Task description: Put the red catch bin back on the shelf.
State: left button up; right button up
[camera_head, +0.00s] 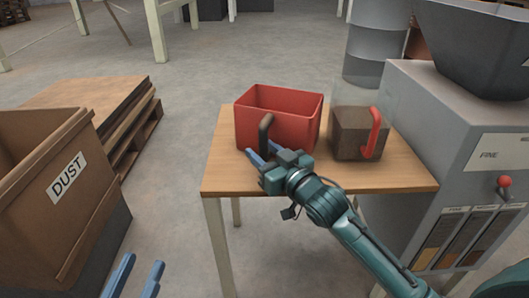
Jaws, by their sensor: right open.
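The red catch bin (301,128) stands upright on a small wooden table (225,172). It is an open box with a dark handle (266,134) on its front face. My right gripper (261,153) is open, its blue fingers at the foot of this handle. Nothing shows clearly between the fingers, and I cannot tell whether they touch the handle. My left gripper (140,268) is at the bottom left edge, with two blue fingers apart and nothing between them. No shelf is clearly recognisable.
A grey machine (430,120) with a hopper adjoins the table's right side. A wooden crate marked DUST (40,160) and a stack of boards (110,100) are at left. Open floor lies between crate and table.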

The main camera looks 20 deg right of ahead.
jog(key=shift+r, duration=0.15)
jog(key=p+v, duration=0.3)
jog(key=v, duration=0.8)
jog(key=s+a+r+n+y, duration=0.1)
jog(key=s+a+n+y, duration=0.2)
jog(key=s+a, duration=0.7)
jog(key=s, duration=0.3)
jog(key=shift+a+r+t+y, duration=0.25)
jog(key=shift+a+t+y, duration=0.05)
jog(key=shift+a, duration=0.05)
